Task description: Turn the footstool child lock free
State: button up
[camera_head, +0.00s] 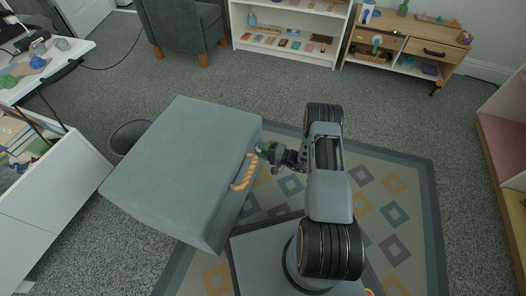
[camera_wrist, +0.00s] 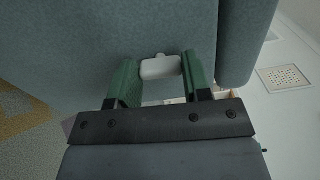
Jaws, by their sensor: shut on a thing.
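The footstool (camera_head: 185,165) is a large blue-grey padded box with a tan rope handle (camera_head: 244,172) on its right side. In the wrist view its padded side (camera_wrist: 90,40) fills the upper part, and a dark seam runs at the upper right. The child lock (camera_wrist: 160,68) is a small white rounded piece on that side, between the green fingers of my gripper (camera_wrist: 160,62). My gripper is shut on it. In the head view my gripper (camera_head: 268,153) meets the footstool's right side just above the handle; the lock is hidden there. I cannot tell how far the lock is turned.
The footstool stands partly on a patterned rug (camera_head: 395,210). A dark round bin (camera_head: 128,136) stands close to its left. An armchair (camera_head: 185,25), a white shelf (camera_head: 290,30) and a wooden cabinet (camera_head: 405,45) stand at the back. The carpet between is clear.

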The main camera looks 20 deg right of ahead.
jog(key=shift+n, duration=0.6)
jog(key=o, duration=0.9)
jog(key=p+v, duration=0.3)
jog(key=v, duration=1.1)
